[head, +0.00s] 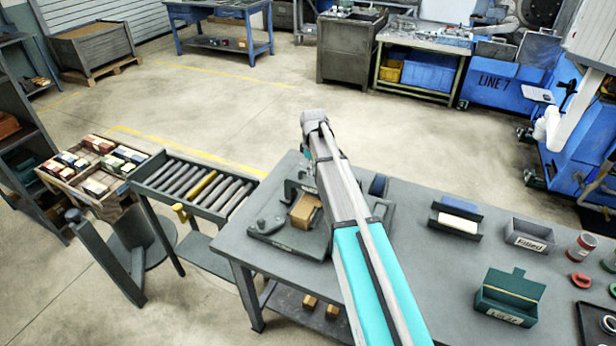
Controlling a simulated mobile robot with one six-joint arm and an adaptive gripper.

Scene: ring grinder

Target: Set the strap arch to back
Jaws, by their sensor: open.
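A dark grey strapping device (285,240) stands near the left end of the grey table, partly hidden by my arm. Its strap arch (290,188) shows as a dark frame rising just left of my arm; the rest is hidden, so I cannot tell its exact position. A brown block (305,211) sits on the device beside the arch. My arm reaches up from the bottom and bends over the device. My gripper is hidden behind the arm, so its distance from the arch cannot be seen.
A roller conveyor (240,211) adjoins the table (400,270) at left, with a crate of small boxes (72,182) beyond. To the right stand a dark tray with a white block (458,222), a grey bin (528,236) and a green box (507,298). The table between them is clear.

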